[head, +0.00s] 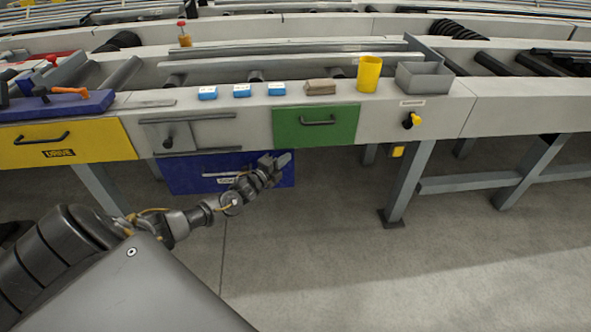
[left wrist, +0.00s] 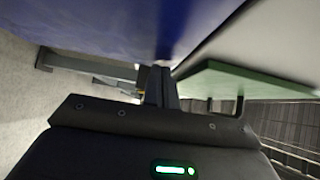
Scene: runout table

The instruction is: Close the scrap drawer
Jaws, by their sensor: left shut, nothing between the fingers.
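The blue drawer front (head: 190,181) hangs below the table, under the grey panel and left of the green drawer. It has a pale handle and a small label, partly covered by my left gripper and too small to read fully. I cannot tell how far it stands out. My left gripper (head: 283,160) is shut and empty, in front of the blue drawer's right end; contact cannot be told. In the left wrist view, the blue surface (left wrist: 100,22) fills the upper left, close beyond the shut fingers (left wrist: 160,84). My right gripper is out of view.
The green drawer (head: 315,128) is just above and right of my left gripper; it also shows in the left wrist view (left wrist: 245,85). A yellow drawer (head: 100,135) is at left. A table leg (head: 408,185) stands at right. The floor (head: 330,240) between is clear.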

